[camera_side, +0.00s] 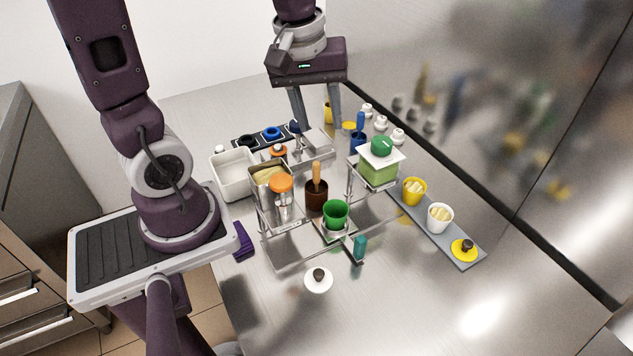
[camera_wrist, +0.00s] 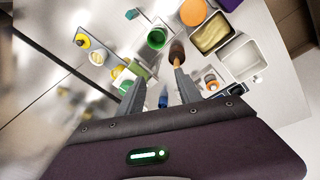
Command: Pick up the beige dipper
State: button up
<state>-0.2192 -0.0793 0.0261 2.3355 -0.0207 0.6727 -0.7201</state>
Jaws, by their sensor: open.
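The beige dipper (camera_side: 317,173) shows as a tan handle rising from a dark brown cup (camera_side: 317,197) near the middle of the bench. Its lower end is hidden in the cup. The handle also shows in the wrist view (camera_wrist: 176,62), close to the tip of the right finger there, with the brown cup (camera_wrist: 177,47) beyond. My gripper (camera_side: 318,126) points down with its two fingers apart and nothing between them. In the side view it hangs above and behind the dipper; I see no contact.
A green cup (camera_side: 336,212) stands just in front of the brown cup. An orange-lidded container (camera_side: 281,184) is to its left and a green-lidded box (camera_side: 379,168) to its right. A blue cup (camera_side: 358,140) is behind.

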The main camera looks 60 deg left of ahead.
aim_at(316, 163)
jog(key=w+a+f+n, duration=0.1)
jog(key=a+f+n, duration=0.1)
jog(key=f, duration=0.4)
jog(key=w+a+f+n+g, duration=0.1)
jog(key=a+f+n, duration=0.1)
jog(key=f, duration=0.4)
jog(key=w+a+f+n+g, duration=0.1)
jog(key=a+f+n, duration=0.1)
jog(key=f+n, duration=0.2)
notch_tip(316, 163, down, 3)
jog(key=shift+a+r+n, duration=0.1)
jog(key=shift+a+n, duration=0.05)
jog(key=shift+n, duration=0.15)
grip_shut()
